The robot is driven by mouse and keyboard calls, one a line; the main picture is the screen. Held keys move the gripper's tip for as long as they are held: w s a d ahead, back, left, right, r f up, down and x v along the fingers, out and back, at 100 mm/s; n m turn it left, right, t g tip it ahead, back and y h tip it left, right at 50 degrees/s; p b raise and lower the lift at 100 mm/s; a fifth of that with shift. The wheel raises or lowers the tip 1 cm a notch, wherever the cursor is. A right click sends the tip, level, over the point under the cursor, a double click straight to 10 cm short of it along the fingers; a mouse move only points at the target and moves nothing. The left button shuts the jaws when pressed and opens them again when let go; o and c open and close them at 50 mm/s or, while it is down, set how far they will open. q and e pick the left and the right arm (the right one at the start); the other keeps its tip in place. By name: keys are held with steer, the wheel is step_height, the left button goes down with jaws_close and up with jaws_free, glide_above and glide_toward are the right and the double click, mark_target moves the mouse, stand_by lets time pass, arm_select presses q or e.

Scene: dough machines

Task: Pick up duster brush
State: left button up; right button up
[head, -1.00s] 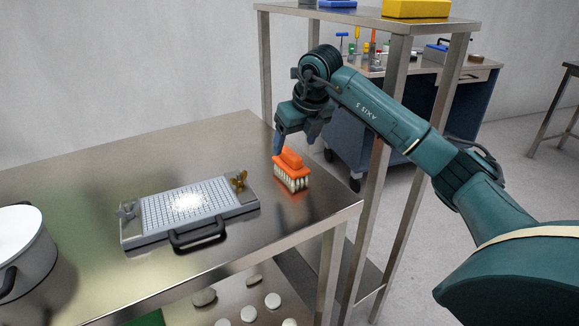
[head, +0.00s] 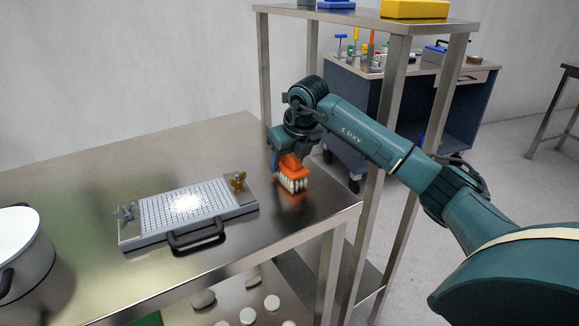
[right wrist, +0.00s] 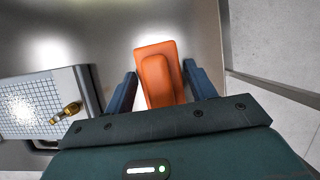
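The duster brush (head: 292,174) has an orange back and handle with pale bristles below. It stands bristles down near the right end of the steel table (head: 95,185). My right gripper (head: 283,158) is right above it, its fingers reaching down around the handle. The fingers are apart. The brush still rests on the table. My left gripper is not in view.
A flat grey device with a gridded plate (head: 185,208) and black handle lies left of the brush. A white pot (head: 28,255) stands at the far left. A steel shelf post (head: 378,180) rises behind the table's right edge. Pale round pieces (head: 248,315) lie on the lower shelf.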

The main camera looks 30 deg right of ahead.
steer(key=c, duration=0.7)
step_height(320, 180, up, 10)
steer(key=shift+r+p, duration=0.1)
steer(key=shift+p, duration=0.4)
steer(key=shift+c, duration=0.2)
steer(key=o, duration=0.4)
steer(key=shift+c, duration=1.2)
